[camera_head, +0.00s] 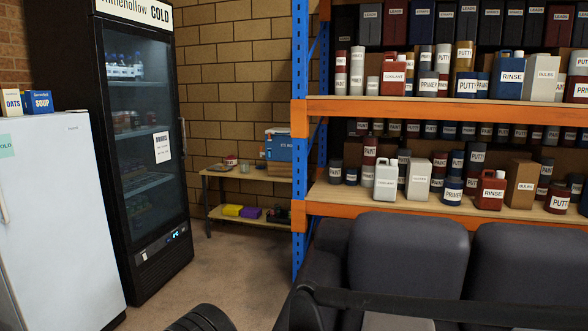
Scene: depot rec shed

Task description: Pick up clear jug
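I cannot make out a clear jug for certain in the head view. The low wooden table (218,174) at the back, between the fridge and the shelving, carries a blue box (279,148) and a few small items, including a red and white one (230,160). These are too small to identify as a jug. My gripper is not in view.
A dark glass-door fridge (140,150) and a white fridge (60,200) stand at left. Orange-and-blue shelving (400,106) full of labelled containers fills the right, behind dark sofa seats (408,255). Open floor (225,265) leads to the table. A black ridged object (203,319) shows at the bottom.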

